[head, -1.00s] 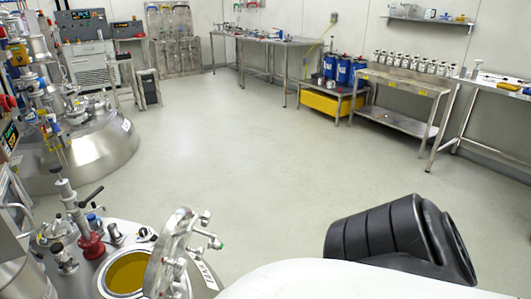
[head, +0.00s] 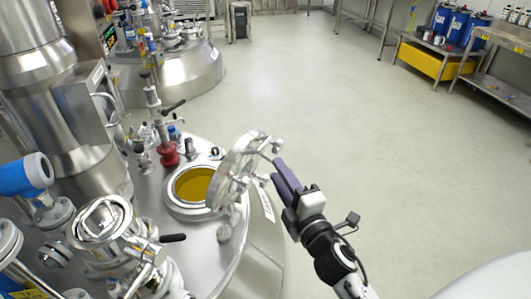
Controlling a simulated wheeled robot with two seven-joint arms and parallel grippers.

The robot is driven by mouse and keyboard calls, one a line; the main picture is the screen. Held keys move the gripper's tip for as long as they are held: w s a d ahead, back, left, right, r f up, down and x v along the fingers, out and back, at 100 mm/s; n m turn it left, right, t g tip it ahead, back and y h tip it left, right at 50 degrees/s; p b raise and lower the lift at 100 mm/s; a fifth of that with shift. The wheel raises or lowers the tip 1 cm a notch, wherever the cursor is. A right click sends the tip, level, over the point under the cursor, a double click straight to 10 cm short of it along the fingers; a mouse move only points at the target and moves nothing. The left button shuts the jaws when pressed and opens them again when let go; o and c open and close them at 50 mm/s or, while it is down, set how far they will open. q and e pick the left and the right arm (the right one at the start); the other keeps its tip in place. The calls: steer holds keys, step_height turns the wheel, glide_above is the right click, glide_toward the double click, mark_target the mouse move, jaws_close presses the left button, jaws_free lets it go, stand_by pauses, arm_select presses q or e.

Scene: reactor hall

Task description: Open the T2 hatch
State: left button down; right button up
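The hatch is a round metal lid (head: 238,172) with a glass centre, on top of the steel vessel (head: 215,262) in front of me. The lid stands tilted up at the right of its round opening (head: 195,185), and yellow-brown liquid shows inside. A label on the vessel's side is too small to read. My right gripper (head: 282,176), with dark purple fingers, is just right of the raised lid, by its handle knobs. Its fingers lie close together in this view; I cannot tell whether they touch the lid or hold anything. My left gripper is out of view.
A red valve fitting (head: 168,154) and pipework stand behind the opening. A capped metal nozzle (head: 103,222) and a blue-ended pipe (head: 26,175) are at the left. Another vessel (head: 180,70) stands further back. The floor (head: 340,110) to the right is clear.

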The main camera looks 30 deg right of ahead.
mark_target(265, 146)
steer(key=shift+n, duration=0.3)
steer(key=w, duration=0.3)
steer(key=w+d+r, duration=0.1)
steer(key=w, duration=0.6)
steer(key=shift+w+d+r, duration=0.15)
steer(key=shift+w+d, duration=0.05)
steer(key=shift+w, duration=0.1)
steer(key=shift+c, duration=0.2)
jaws_close()
